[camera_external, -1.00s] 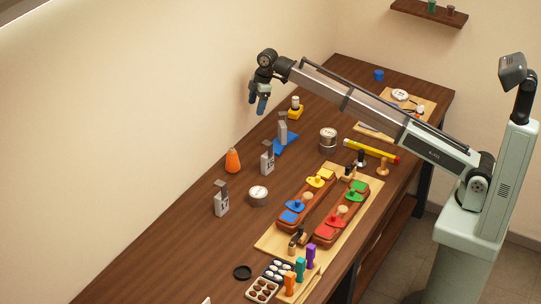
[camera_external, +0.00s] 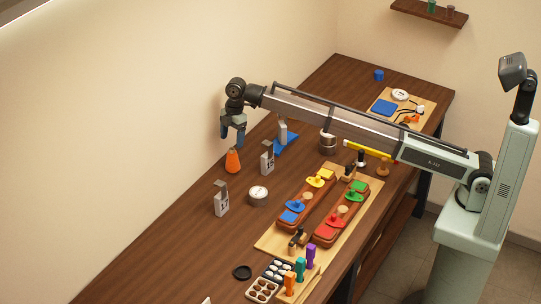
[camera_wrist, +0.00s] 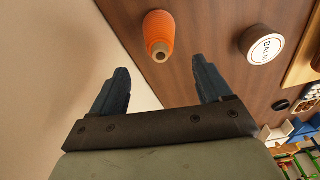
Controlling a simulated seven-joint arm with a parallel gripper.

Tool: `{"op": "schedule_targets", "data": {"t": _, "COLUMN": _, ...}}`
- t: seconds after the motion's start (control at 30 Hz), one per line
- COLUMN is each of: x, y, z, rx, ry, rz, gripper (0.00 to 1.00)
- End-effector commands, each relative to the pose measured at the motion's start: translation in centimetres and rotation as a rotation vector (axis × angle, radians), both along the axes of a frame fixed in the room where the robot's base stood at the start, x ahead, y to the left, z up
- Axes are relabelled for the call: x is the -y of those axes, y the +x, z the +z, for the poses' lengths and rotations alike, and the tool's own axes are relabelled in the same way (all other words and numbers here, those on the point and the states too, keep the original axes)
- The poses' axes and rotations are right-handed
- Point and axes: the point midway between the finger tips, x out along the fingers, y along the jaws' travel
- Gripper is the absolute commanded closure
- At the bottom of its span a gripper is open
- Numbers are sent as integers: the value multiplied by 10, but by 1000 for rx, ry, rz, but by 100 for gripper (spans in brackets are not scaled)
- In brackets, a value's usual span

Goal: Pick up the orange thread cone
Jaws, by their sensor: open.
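The orange thread cone (camera_external: 233,160) stands upright on the table near the wall, its narrow tip up. My gripper (camera_external: 232,138) is open and empty, above and just behind the cone. In the wrist view my gripper (camera_wrist: 158,75) has its two dark blue fingers well apart, with nothing between them. I cannot tell whether the fingertips overlap the cone in height.
A grey block marked 15 (camera_external: 267,160) stands right of the cone, and another grey block (camera_external: 221,200) stands in front of it. A round white-lidded tin (camera_external: 258,196) is nearby. The wall is close on the left. The table front-left is clear.

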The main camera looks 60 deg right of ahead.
Motion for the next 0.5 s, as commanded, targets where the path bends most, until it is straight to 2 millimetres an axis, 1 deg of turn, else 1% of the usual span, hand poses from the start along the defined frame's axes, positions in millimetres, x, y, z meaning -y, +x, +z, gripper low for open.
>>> {"op": "schedule_targets", "data": {"t": 0.03, "x": -1, "y": 0, "z": -9, "rx": 0, "ry": 0, "rz": 0, "gripper": 22}}
{"op": "schedule_targets", "data": {"t": 0.13, "x": -3, "y": 0, "z": -21, "rx": 0, "ry": 0, "rz": 0, "gripper": 22}}
{"op": "schedule_targets", "data": {"t": 0.37, "x": -4, "y": 0, "z": -31, "rx": 1, "ry": 0, "rz": -1, "gripper": 22}}
{"op": "schedule_targets", "data": {"t": 0.5, "x": -5, "y": -1, "z": -46, "rx": 1, "ry": 0, "rz": -1, "gripper": 22}}
